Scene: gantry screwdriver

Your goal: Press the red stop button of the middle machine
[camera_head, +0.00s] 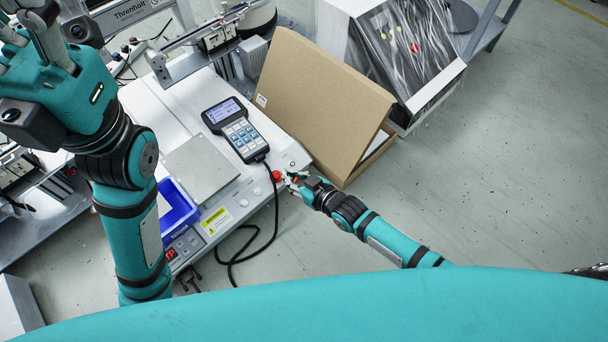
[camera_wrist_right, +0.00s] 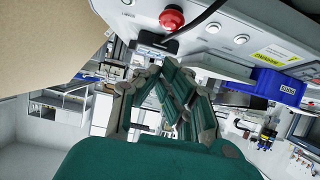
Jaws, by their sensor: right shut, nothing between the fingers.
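The middle machine (camera_head: 165,110) is a white bench unit with a sloping front panel. Its round red stop button (camera_head: 276,176) sits at the right end of the front panel. In the right wrist view the red button (camera_wrist_right: 171,17) shows at the top, beyond the fingertips. My right gripper (camera_head: 288,177) is shut and empty, right beside the button in the head view. In the wrist view its fingers (camera_wrist_right: 162,68) point toward the panel below the button; contact cannot be told. My left gripper (camera_head: 30,35) is at the upper left, partly cut off, away from the button.
A handheld controller (camera_head: 236,128) lies on the machine, its black cable hanging over the front near the button. A blue bin (camera_head: 178,207) sits at the front left. A cardboard box (camera_head: 318,95) stands close on the right, near my right gripper. A wrapped machine (camera_head: 405,45) stands behind it.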

